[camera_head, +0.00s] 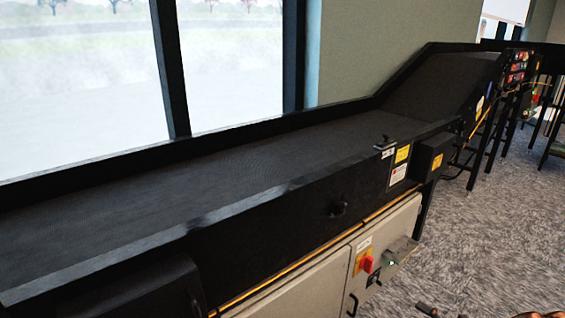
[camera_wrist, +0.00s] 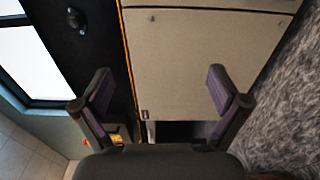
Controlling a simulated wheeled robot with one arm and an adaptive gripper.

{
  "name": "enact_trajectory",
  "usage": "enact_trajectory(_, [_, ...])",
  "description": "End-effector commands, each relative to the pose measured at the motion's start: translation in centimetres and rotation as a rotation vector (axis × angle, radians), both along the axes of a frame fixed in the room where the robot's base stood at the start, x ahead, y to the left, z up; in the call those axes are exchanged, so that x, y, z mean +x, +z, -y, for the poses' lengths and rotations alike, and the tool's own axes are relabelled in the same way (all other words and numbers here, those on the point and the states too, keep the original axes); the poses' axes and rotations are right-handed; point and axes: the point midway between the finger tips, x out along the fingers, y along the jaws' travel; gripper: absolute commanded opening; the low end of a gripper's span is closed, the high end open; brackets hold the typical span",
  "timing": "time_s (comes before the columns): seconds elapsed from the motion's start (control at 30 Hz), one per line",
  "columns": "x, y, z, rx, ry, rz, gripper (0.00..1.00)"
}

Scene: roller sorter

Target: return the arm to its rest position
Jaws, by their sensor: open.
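My gripper (camera_wrist: 160,95) shows at the bottom of the wrist view. Its two dark fingers stand wide apart, with nothing between them. Behind the fingers is the pale cabinet front of the conveyor (camera_wrist: 195,60), seen sideways. I cannot tell the distance from the fingers to the cabinet. In the head view the gripper is not clearly seen; only small dark and tan parts show at the bottom right edge, and I cannot tell what they are.
A long black conveyor (camera_head: 200,190) runs across the head view and rises at the right. Its cabinet carries a red switch (camera_head: 367,263) and a small black box (camera_head: 434,157). Windows (camera_head: 80,90) stand behind it. Grey carpet (camera_head: 500,230) is clear at the right.

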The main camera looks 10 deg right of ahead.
Motion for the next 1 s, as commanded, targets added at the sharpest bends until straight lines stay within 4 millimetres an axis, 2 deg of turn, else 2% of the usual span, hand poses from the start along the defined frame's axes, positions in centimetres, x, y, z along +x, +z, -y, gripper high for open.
enact_trajectory(0.03, [0.4, 1.0, -0.6, -0.013, 0.017, 0.013, 0.98])
enact_trajectory(0.27, [1.9, 5.0, -3.5, -0.087, 0.109, 0.082, 0.98])
enact_trajectory(0.47, [3.3, 10.2, -7.4, -0.188, 0.227, 0.179, 0.98])
enact_trajectory(0.7, [3.9, 19.3, -15.1, -0.372, 0.454, 0.378, 0.98])
enact_trajectory(0.87, [2.9, 24.6, -20.0, -0.494, 0.608, 0.523, 0.98])
enact_trajectory(1.0, [1.4, 28.8, -24.0, -0.599, 0.744, 0.653, 0.98])
